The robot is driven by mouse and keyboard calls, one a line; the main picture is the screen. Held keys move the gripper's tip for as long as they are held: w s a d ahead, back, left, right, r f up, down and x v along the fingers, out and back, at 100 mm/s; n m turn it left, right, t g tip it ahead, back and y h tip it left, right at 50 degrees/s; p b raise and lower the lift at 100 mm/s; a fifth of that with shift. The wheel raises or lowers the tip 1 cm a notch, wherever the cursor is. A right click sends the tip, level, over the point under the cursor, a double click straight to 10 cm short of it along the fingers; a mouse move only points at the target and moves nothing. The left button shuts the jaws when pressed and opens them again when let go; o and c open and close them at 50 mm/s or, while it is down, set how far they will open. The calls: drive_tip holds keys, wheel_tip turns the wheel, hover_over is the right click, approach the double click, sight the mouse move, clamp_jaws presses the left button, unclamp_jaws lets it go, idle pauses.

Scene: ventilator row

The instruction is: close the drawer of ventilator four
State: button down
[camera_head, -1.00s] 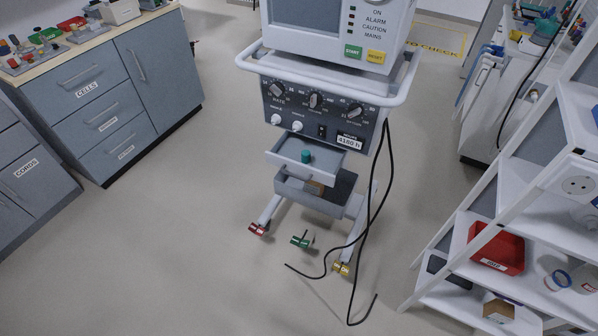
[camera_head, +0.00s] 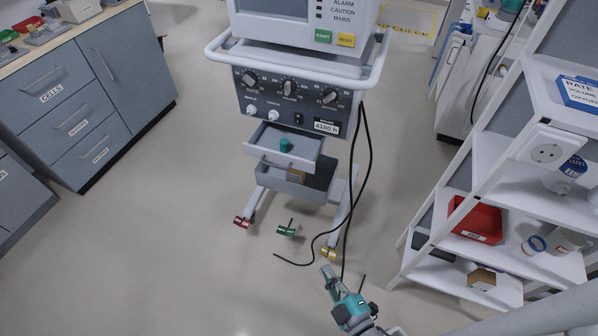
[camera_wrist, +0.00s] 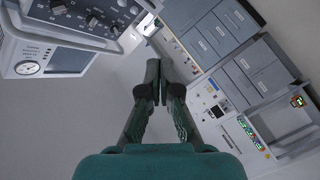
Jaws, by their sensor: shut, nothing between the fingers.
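Just below, a grey open drawer or bin (camera_head: 318,193) holds a brown block (camera_head: 296,175). My gripper (camera_head: 328,273) is at the bottom of the head view, below and apart from the drawers in the picture. In the wrist view my gripper's dark green fingers (camera_wrist: 160,68) are together and empty.
Black cables (camera_head: 345,225) hang at the ventilator's right and trail on the floor. A white shelf rack (camera_head: 487,155) with a red bin (camera_head: 478,221) stands at the right. Blue-grey cabinets (camera_head: 82,110) stand at the left. The floor (camera_head: 165,240) between cabinets and ventilator is clear.

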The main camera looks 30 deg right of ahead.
sight(312, 148)
drive_tip(key=shift+w+d+f+n+t+h, duration=0.2)
drive_tip(key=shift+w+d+n, duration=1.3)
drive_tip(key=shift+w, duration=4)
drive_tip(key=shift+w+d+f+n+t, duration=0.3)
drive_tip(key=shift+w+d+n, duration=1.2)
drive_tip(key=shift+w, duration=4)
drive_tip(key=shift+w+d+f+n+t+h, duration=0.2)
drive_tip(key=shift+w+d+n, duration=1.25)
drive_tip(key=shift+w, duration=4.05)
drive_tip(key=shift+d+f+m, duration=0.1)
drive_tip(key=shift+d+m, duration=0.45)
drive_tip(key=shift+d, duration=0.05)
drive_tip(key=w+d, duration=0.2)
drive_tip(key=d, duration=0.1)
drive_tip(key=w+d, duration=0.6)
drive_tip(key=shift+w+d, duration=0.1)
drive_tip(key=shift+d, duration=0.15)
drive_tip(key=shift+w+d, duration=0.1)
drive_tip(key=shift+d, duration=0.1)
